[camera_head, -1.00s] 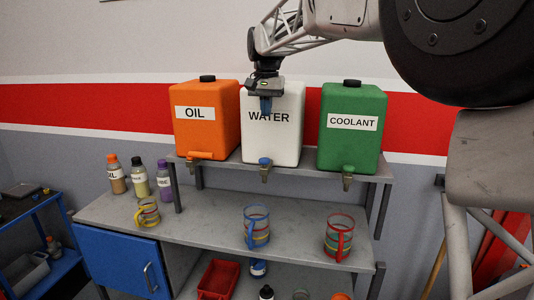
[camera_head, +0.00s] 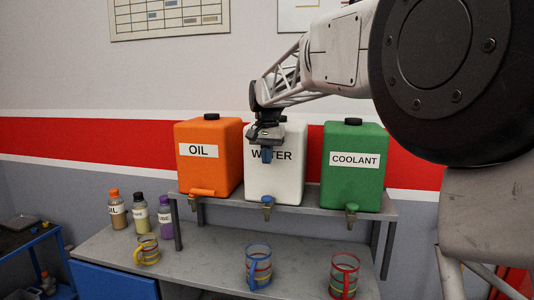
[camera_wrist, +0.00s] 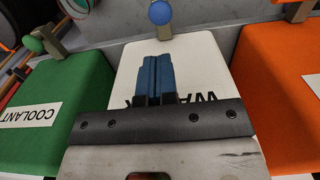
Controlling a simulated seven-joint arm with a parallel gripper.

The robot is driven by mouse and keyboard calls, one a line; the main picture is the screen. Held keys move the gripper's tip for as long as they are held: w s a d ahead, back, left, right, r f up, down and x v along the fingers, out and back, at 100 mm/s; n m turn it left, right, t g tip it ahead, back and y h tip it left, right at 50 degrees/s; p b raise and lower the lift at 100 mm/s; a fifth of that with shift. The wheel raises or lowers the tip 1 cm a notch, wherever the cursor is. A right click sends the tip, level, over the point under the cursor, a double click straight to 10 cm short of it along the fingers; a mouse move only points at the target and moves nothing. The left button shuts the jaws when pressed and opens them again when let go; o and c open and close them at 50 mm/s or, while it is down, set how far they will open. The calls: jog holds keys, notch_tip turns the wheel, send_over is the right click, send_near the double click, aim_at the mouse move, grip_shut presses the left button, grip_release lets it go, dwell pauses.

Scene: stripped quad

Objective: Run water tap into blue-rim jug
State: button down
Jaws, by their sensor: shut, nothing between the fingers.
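The white WATER tank (camera_head: 287,180) stands on the raised shelf between the orange and green tanks. Its tap with a blue knob (camera_head: 267,200) sticks out below its front; the blue knob also shows at the top of the wrist view (camera_wrist: 160,12). The blue-rim jug (camera_head: 258,267) stands upright on the bench below the water tap, slightly left of it. My gripper (camera_head: 267,156) is in front of the tank's upper part, over its label, above the tap. Its blue fingers (camera_wrist: 156,78) are shut together and empty in the wrist view.
The orange OIL tank (camera_head: 208,175) and green COOLANT tank (camera_head: 352,185) flank the water tank, each with its own tap. A yellow-rim jug (camera_head: 147,250) and a red-rim jug (camera_head: 344,275) stand on the bench (camera_head: 200,262). Several bottles (camera_head: 140,214) stand at left.

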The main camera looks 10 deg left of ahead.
aim_at(267, 198)
notch_tip(267, 198, down, 11)
dwell(0.5)
jog(key=shift+f, duration=1.4)
dwell(3.1)
jog(key=shift+r, duration=0.1)
notch_tip(267, 198, up, 15)
dwell(0.8)
jog(key=shift+d, duration=0.1)
